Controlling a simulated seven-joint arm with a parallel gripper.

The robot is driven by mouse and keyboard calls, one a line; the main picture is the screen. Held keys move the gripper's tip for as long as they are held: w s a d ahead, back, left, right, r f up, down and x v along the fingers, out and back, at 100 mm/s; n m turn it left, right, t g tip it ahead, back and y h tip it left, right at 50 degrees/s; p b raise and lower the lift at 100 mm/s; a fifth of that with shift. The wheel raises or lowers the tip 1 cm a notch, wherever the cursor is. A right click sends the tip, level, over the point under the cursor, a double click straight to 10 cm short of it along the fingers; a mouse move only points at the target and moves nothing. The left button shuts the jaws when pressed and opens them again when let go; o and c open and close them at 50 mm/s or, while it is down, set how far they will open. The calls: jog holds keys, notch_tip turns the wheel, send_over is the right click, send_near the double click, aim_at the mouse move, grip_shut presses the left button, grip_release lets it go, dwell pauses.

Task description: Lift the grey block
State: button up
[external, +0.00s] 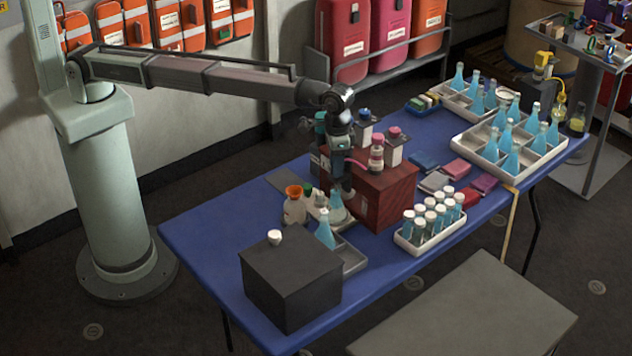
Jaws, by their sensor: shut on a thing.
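The grey block (291,283) is a large dark grey box at the near left end of the blue table. A small white-topped thing (274,237) sits on its top. My gripper (347,190) is behind and to the right of the block, beside the red-brown box, and is apart from the block. It is shut at the neck of a pale blue flask (338,208), over the back of a small tray. The fingertips are small and partly hidden, and I cannot tell whether the flask is clear of the tray.
The red-brown box (385,205) carries several bottles close to my gripper. A small tray (352,262) with another blue flask (325,236) lies behind the block. A white rack (408,244) of capped bottles stands right. Bare blue table (215,232) lies left of the block.

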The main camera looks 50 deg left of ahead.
jog(key=shift+r, duration=2.5)
jog(key=o, duration=0.8)
jog(key=shift+r, duration=0.1)
notch_tip(320, 180, up, 7)
dwell(0.4)
